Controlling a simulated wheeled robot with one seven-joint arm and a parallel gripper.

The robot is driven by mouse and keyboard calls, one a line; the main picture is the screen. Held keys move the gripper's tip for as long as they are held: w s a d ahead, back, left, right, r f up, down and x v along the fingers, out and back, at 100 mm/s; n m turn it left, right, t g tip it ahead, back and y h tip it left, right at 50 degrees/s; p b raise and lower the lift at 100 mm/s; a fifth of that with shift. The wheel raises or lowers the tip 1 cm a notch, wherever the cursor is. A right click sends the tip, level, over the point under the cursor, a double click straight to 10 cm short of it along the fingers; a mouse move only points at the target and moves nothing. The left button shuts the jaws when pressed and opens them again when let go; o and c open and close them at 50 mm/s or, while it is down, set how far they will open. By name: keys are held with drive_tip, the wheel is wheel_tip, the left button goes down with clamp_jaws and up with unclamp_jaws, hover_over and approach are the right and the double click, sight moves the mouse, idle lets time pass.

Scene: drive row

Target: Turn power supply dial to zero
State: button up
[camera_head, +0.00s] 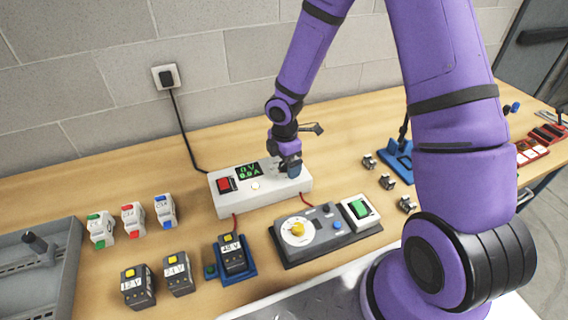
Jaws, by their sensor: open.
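The white power supply (235,203) stands on the bench near the wall. Its green display (248,171) seems to read 0 V and 0.0 A. A red switch (226,184) and a small lit button (255,186) are on its top. My gripper (291,170) points down over the right end of the power supply. Its fingers and the dial under them are hidden or too small to make out, so I cannot tell whether they touch.
A grey control panel with a yellow knob (298,229) and a green rocker switch (360,208) sit in front. Battery blocks (138,288) and coloured modules (133,220) stand left. A grey tray (62,275) is far left. A black cable (183,125) runs to the wall socket.

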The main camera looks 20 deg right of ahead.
drive_tip(key=shift+r, duration=3.45)
drive_tip(key=shift+r, duration=0.1)
drive_tip(key=s+d+r+m+t+h, duration=0.1)
drive_tip(key=s+d+r+m, duration=0.15)
drive_tip(key=r, duration=0.45)
drive_tip(key=s+d+r+m+t, duration=0.1)
drive_tip(key=s+r+m, duration=0.3)
drive_tip(key=r, duration=0.2)
drive_tip(key=s+d+r+m+t+h, duration=0.1)
drive_tip(key=s+d+r+m, duration=0.2)
drive_tip(key=r, duration=0.4)
drive_tip(key=s+r+m+t+y, duration=0.1)
drive_tip(key=s+r+m, duration=0.4)
drive_tip(key=s, duration=0.2)
drive_tip(key=s+r+m+t+y, duration=0.1)
drive_tip(key=s+r+m, duration=0.4)
drive_tip(key=s, duration=0.3)
drive_tip(key=shift+s+d, duration=0.2)
drive_tip(key=shift+s, duration=0.05)
